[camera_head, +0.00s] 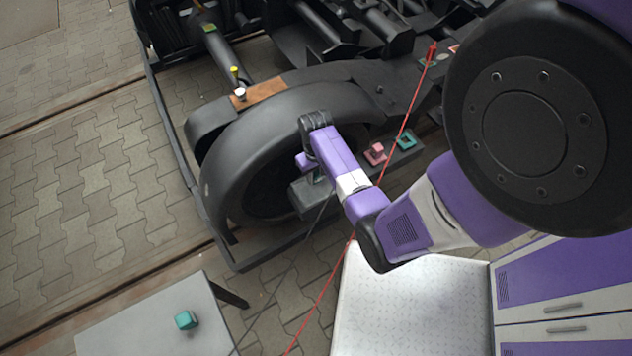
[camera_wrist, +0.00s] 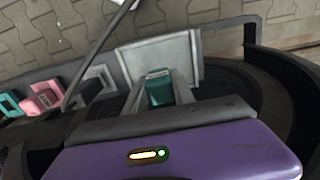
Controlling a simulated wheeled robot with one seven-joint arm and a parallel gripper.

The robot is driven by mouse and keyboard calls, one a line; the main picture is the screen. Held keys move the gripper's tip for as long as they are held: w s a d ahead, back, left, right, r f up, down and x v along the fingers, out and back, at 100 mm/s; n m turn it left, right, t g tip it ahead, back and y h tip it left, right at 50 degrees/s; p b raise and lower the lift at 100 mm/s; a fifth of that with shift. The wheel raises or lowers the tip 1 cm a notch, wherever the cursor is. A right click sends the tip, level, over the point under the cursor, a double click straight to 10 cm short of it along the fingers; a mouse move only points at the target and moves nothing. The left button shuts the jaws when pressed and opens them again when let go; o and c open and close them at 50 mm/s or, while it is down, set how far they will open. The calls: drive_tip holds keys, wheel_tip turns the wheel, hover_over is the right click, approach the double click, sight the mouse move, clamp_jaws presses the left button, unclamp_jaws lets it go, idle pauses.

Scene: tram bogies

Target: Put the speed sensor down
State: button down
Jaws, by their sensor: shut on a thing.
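My gripper (camera_wrist: 159,98) is shut on a small teal block, which I take to be the speed sensor (camera_wrist: 158,86). It sits between the two grey fingers in the wrist view. A grey square plate (camera_wrist: 188,48) lies just beyond it; I cannot tell whether the block touches the plate. In the head view my gripper (camera_head: 316,176) is by the dark grey box beside the wheel, and the held block is mostly hidden there.
A pink block (camera_head: 374,154) and a teal frame (camera_head: 405,140) sit to the right. A red cable (camera_head: 386,172) crosses beside my arm. A grey table (camera_head: 130,335) bears another teal block (camera_head: 186,320). The black wheel (camera_head: 225,160) curves close by. A white worktop (camera_head: 415,310) stands in front.

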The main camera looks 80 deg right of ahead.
sight(316, 181)
drive_tip(key=shift+f+b, duration=0.35)
drive_tip(key=shift+f, duration=1.5)
drive_tip(key=shift+f, duration=0.15)
drive_tip(key=c, duration=1.1)
unclamp_jaws()
drive_tip(key=shift+o, duration=0.2)
